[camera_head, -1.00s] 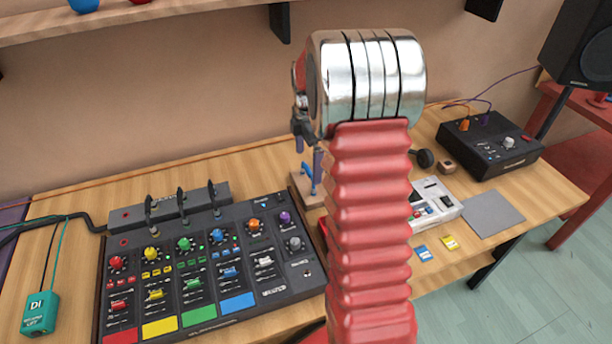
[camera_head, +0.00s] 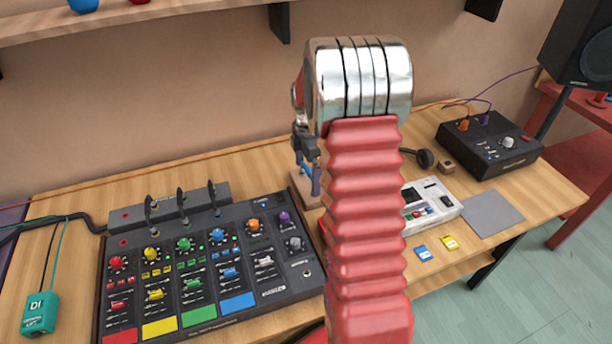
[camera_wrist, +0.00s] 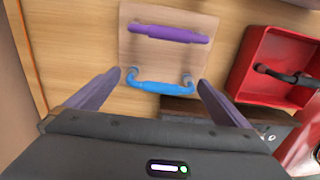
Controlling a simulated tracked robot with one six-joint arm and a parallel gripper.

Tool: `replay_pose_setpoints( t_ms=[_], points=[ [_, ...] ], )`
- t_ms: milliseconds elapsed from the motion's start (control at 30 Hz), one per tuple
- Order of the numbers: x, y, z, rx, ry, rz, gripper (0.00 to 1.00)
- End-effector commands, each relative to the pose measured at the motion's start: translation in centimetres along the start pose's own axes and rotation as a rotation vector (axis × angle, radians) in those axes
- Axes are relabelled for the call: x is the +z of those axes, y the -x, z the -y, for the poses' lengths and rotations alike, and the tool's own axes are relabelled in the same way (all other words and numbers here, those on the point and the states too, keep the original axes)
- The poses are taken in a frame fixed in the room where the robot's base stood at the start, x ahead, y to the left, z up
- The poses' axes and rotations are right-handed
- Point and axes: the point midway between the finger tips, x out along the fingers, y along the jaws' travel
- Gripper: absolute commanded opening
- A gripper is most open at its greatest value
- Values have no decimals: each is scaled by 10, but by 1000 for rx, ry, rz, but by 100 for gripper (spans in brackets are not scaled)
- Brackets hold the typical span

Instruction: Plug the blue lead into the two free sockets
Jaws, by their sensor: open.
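The blue lead (camera_wrist: 162,87) lies along the near edge of a wooden block (camera_wrist: 140,62) in the wrist view, bowed with a rounded plug at each end. A purple lead (camera_wrist: 168,34) lies beyond it on the same block. My gripper (camera_wrist: 159,82) is open, with one finger on each side of the blue lead and nothing visibly gripped. I cannot tell how high the fingers are above it. In the head view my arm hides most of the block. The mixer (camera_head: 262,215) stands to the left; I cannot make out which sockets are free.
A red tray (camera_wrist: 247,72) holding a black lead (camera_wrist: 285,76) is right of the block. A black strip (camera_head: 133,217) with several upright plugs sits behind the mixer. A teal DI box (camera_head: 40,314) is far left; a white device (camera_head: 442,199) and black box (camera_head: 470,155) are right.

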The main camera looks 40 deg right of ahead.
Motion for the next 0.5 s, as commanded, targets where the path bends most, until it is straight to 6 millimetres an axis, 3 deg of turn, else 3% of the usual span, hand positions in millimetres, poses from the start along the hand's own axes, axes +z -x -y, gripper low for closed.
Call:
replay_pose_setpoints(
  t_ms=[233,500],
  points=[
    [0,0,0,0,0,0,99],
    [0,0,0,0,0,0,80]
  ],
)
